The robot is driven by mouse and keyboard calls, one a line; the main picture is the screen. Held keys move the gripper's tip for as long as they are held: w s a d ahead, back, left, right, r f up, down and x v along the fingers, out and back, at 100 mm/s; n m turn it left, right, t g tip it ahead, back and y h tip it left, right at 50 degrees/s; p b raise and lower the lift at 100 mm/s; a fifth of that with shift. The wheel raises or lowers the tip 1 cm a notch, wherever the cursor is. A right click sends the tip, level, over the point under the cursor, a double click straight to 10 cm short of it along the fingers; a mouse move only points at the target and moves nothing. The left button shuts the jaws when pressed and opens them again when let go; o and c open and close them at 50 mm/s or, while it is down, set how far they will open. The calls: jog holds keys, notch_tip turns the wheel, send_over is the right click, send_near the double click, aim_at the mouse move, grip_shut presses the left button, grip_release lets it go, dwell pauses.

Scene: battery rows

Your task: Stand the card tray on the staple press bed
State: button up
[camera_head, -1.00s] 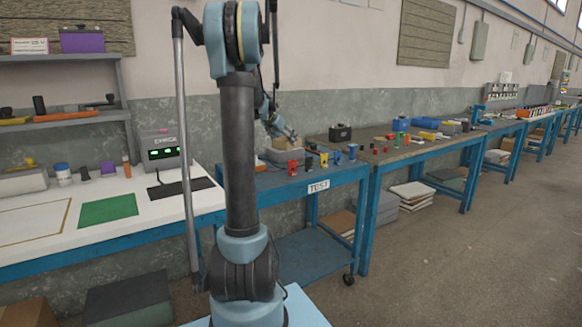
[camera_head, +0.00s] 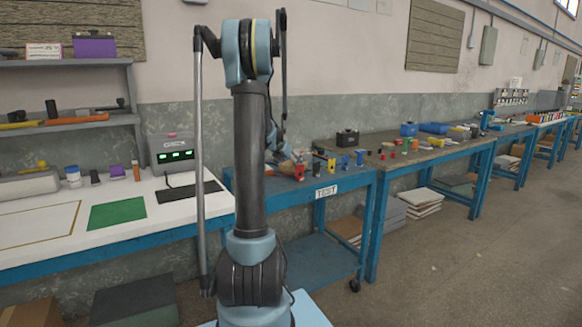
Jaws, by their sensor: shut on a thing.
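My gripper (camera_head: 288,153) is small and partly hidden behind my own arm, over the left part of the blue test bench (camera_head: 326,192). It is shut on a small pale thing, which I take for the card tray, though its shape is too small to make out. A pale patch shows beside the fingers, low over the bench top. I cannot tell whether it touches anything there. I cannot pick out the staple press bed for sure.
Red, yellow and blue stands (camera_head: 345,162) line the test bench. A black box (camera_head: 347,138) stands on the neighbouring bench. At left, a white table carries a green mat (camera_head: 117,213) and a grey device with green lights (camera_head: 175,152). The floor at right is clear.

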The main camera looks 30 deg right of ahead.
jog(key=shift+f, duration=0.35)
jog(key=o, duration=0.8)
jog(key=shift+f, duration=0.1)
jog(key=v, duration=1.2)
